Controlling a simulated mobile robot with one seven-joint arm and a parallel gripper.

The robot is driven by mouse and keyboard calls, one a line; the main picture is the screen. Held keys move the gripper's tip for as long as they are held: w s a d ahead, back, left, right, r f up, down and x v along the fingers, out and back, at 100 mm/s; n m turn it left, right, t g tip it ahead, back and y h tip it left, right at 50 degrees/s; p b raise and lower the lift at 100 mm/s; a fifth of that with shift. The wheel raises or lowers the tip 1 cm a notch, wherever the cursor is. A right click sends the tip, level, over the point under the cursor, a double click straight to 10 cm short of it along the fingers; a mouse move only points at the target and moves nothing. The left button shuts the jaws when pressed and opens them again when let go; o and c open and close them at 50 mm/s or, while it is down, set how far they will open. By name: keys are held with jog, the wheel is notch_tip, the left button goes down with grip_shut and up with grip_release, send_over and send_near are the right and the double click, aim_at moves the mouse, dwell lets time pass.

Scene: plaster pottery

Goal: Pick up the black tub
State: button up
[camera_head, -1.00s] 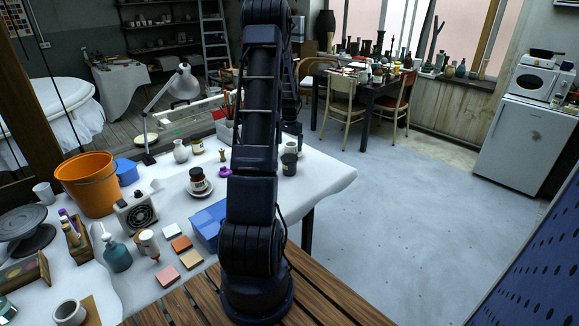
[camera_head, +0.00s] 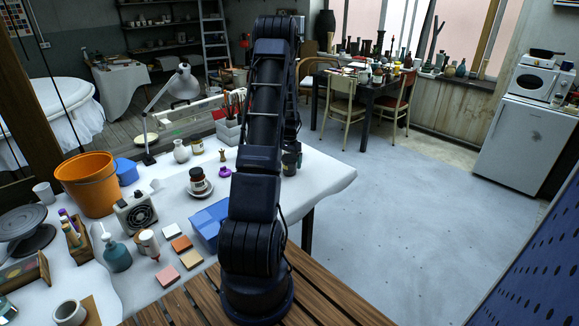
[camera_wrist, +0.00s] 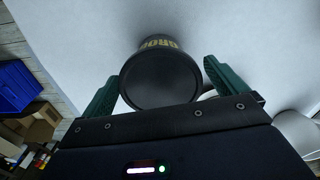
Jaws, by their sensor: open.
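The black tub (camera_wrist: 160,78) fills the upper middle of the wrist view, dark with yellow lettering on its side. My gripper (camera_wrist: 163,72) is open, its two green fingers on either side of the tub. There seems to be a gap at each finger; I cannot tell whether either touches. In the head view the tub (camera_head: 290,165) stands near the right edge of the white table, partly hidden by my arm. The gripper's fingers cannot be made out in that view.
The white-covered table (camera_head: 322,178) is bare to the right of the tub. A blue box (camera_head: 208,222), a dark jar on a saucer (camera_head: 198,183) and a brush holder (camera_head: 229,130) stand to the left. A pale rounded object (camera_wrist: 296,130) shows at the wrist view's right.

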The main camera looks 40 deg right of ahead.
jog(key=shift+r, duration=0.1)
jog(key=c, duration=1.1)
